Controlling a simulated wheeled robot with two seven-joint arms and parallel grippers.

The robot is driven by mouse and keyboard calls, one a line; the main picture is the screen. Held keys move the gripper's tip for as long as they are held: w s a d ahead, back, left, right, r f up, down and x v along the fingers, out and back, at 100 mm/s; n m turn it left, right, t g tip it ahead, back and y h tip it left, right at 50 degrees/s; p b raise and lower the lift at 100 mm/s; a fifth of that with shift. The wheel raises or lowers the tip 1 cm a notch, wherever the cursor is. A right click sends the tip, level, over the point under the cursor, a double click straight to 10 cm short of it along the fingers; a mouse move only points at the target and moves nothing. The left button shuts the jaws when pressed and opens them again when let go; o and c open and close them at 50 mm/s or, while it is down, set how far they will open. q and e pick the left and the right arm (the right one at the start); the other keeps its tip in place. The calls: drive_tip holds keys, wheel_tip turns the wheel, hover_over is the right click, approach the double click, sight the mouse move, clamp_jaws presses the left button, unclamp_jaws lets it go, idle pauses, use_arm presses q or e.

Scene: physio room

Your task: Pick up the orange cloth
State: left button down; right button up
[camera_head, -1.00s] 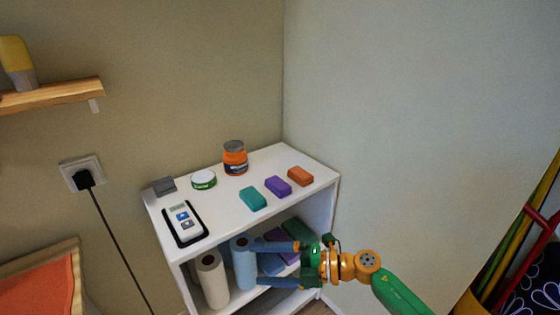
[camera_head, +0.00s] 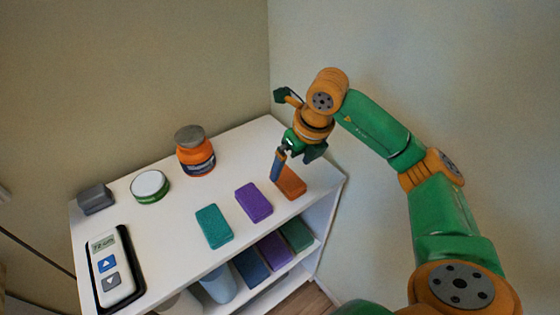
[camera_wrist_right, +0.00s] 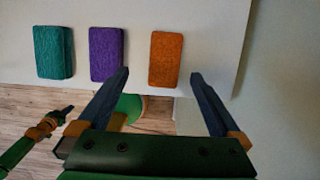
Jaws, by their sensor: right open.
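The orange cloth (camera_head: 291,183) is a small folded block lying on the white shelf top near its right end. My right gripper (camera_head: 278,166) is above it and points down at it, with a finger covering part of the cloth in the head view. In the right wrist view the whole orange cloth (camera_wrist_right: 166,59) shows ahead of and between the two open fingers (camera_wrist_right: 162,84), with nothing held. I cannot tell from these views whether a finger touches the cloth. My left gripper is not clearly visible in the head view.
A purple cloth (camera_head: 254,202) and a teal cloth (camera_head: 214,227) lie in a row left of the orange one. An orange jar (camera_head: 195,158), a green-white tin (camera_head: 150,186), a grey block (camera_head: 96,198) and a handheld device (camera_head: 113,268) stand further left. A wall rises close on the right.

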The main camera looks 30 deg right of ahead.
sight(289, 178)
drive_tip(key=shift+w+d+f, duration=0.5)
drive_tip(key=shift+w+d, duration=0.1)
drive_tip(key=f+p, duration=0.1)
drive_tip(key=f, duration=0.1)
drive_tip(key=a+f, duration=0.1)
drive_tip(key=f, duration=0.2)
drive_tip(key=shift+w+p, duration=0.2)
drive_tip(key=shift+p, duration=0.2)
drive_tip(key=shift+w+d+f, duration=0.15)
drive_tip(key=shift+w+f, duration=0.05)
drive_tip(key=shift+f, duration=0.05)
use_arm(q)
drive_tip(key=shift+d+r, duration=0.1)
drive_tip(key=shift+r, duration=0.75)
drive_tip(key=shift+f, duration=0.1)
use_arm(e)
drive_tip(key=shift+s, duration=0.1)
use_arm(q)
drive_tip(key=shift+f+b, duration=0.25)
drive_tip(key=shift+b, duration=0.1)
use_arm(e)
drive_tip(key=shift+f, duration=0.2)
drive_tip(key=shift+c, duration=0.2)
